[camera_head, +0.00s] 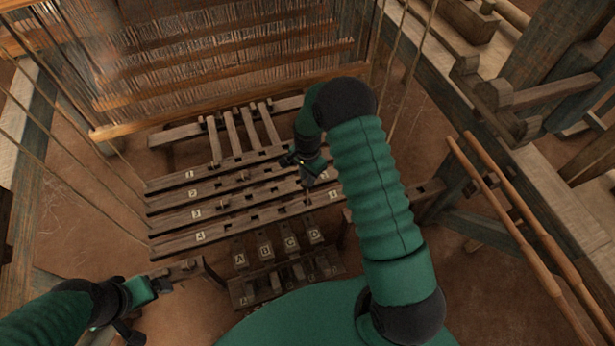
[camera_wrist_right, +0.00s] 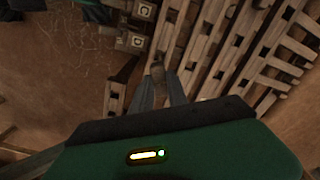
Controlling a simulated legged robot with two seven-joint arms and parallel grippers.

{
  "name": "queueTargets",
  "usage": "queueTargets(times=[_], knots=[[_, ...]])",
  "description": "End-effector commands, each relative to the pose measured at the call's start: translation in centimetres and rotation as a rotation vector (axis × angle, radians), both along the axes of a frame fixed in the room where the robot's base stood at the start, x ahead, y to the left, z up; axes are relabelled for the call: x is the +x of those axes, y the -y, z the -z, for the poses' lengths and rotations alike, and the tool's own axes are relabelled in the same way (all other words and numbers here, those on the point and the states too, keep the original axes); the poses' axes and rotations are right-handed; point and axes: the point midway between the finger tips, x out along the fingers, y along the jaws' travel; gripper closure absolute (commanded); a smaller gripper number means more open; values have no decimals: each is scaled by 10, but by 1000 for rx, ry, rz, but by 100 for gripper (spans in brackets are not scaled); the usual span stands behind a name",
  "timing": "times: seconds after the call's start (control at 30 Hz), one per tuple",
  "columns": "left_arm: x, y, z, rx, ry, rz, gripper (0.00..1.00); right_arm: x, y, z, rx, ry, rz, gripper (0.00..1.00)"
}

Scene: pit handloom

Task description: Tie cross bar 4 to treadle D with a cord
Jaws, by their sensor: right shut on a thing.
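Cross bar 4 (camera_head: 250,222) is the nearest of the slatted wooden bars, with its number plate at the left end. Treadle D (camera_head: 314,236) is the rightmost of the lettered treadles just in front of it. My right gripper (camera_head: 309,178) is over the right part of the bars. In the right wrist view, its fingers (camera_wrist_right: 160,84) are shut on a small brownish piece (camera_wrist_right: 157,68), apparently the cord, close to the bars. Whether it touches a bar I cannot tell. My left gripper (camera_head: 158,287) is low at the left, away from the bars, its jaws unclear.
Bars 1, 2 and 3 (camera_head: 230,205) lie behind bar 4. Treadles A, B and C (camera_head: 265,251) stand left of D. Warp threads and heddle bars (camera_head: 230,60) rise behind. Slanting cords hang at both sides. Two long wooden poles (camera_head: 520,240) lie at the right.

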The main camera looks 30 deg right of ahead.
Motion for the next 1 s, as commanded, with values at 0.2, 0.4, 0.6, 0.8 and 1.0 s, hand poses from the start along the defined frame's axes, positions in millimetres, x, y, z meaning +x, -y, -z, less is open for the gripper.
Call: queueTargets(times=[0.2,0.4,0.6,0.8,1.0], knots=[[0,0,21,0,0,0,13,0,0,23,1,0,0,100],[0,0,37,0,0,0,13,0,0,40,1,1,0,100],[0,0,52,0,0,0,13,0,0,57,1,0,0,100],[0,0,68,0,0,0,13,0,0,74,1,0,2,100],[0,0,83,0,0,0,13,0,0,90,0,1,0,100]])
